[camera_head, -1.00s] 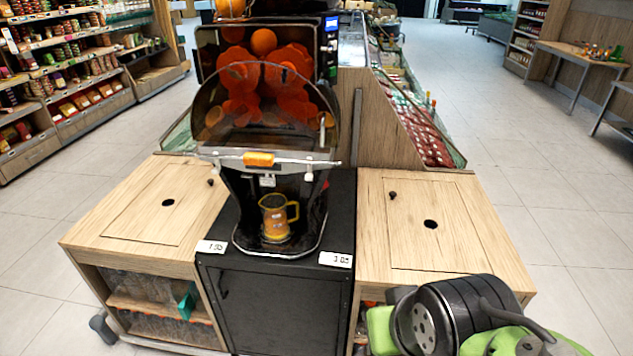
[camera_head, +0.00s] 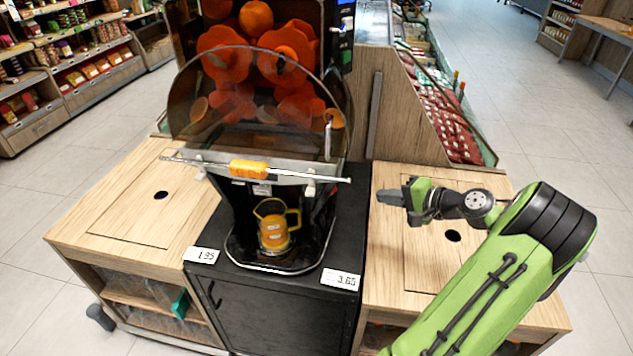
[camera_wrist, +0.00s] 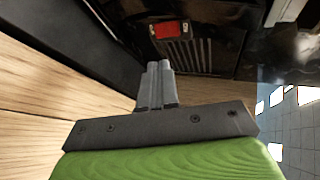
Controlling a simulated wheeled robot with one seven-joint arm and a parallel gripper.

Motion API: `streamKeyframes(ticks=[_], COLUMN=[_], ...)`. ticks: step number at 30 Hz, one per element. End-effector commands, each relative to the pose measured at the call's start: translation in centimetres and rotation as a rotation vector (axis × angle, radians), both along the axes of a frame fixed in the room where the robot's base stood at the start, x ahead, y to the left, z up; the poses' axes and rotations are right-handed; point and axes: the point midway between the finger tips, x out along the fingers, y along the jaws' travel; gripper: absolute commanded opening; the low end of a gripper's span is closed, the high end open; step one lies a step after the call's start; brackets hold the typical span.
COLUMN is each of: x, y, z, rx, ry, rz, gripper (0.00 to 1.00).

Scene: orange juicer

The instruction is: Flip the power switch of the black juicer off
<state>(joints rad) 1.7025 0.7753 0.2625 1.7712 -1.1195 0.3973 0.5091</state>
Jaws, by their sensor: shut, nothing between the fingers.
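The black juicer (camera_head: 330,215) stands on a black cabinet in the middle of the head view, with orange drums behind a clear curved cover. A red power switch (camera_wrist: 168,30) shows near the top of the wrist view, on the juicer's dark side panel above a row of vent slots.
A yellow pitcher (camera_head: 275,230) stands under the juicer's spout. Price cards (camera_head: 341,279) lie at the black cabinet's (camera_head: 275,315) front corners. The right wooden counter (camera_head: 385,285) has a round hole. A wooden partition and a produce display (camera_head: 440,110) stand behind it.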

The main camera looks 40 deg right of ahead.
Motion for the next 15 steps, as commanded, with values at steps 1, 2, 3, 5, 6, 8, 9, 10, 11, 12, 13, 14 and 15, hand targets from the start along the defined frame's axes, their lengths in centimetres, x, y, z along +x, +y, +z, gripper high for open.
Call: streamKeyframes(ticks=[1,2,3,5,6,8,9,10,11,12,13,14,15], x=[-0.1,-0.1,-0.1,-0.1,-0.1,0.0,0.1,0.3,0.5,1.0,1.5,2.0,2.8], y=[-0.2,-0.1,-0.1,-0.1,-0.1,-0.1,0.0,0.0,0.1,0.2,0.3,0.4,0.5], z=[0.0,0.0,0.0,0.0,0.0,0.0,-0.1,-0.2,-0.3,-0.5,-0.8,-1.0,-1.4], rx=[0.003,0.003,0.003,0.002,0.002,0.002,0.001,0.001,0.002,0.002,0.001,0.001,0.001], ry=[-0.006,-0.007,-0.006,-0.005,-0.004,-0.003,-0.003,-0.003,-0.003,-0.003,-0.004,-0.004,-0.003], rz=[-0.004,-0.004,-0.003,-0.003,-0.003,-0.002,0.000,0.000,0.001,0.003,0.004,0.004,0.005], gripper=[0.00,0.00,0.00,0.00,0.00,0.00,0.00,0.00,0.00,0.00,0.00,0.00,0.00])
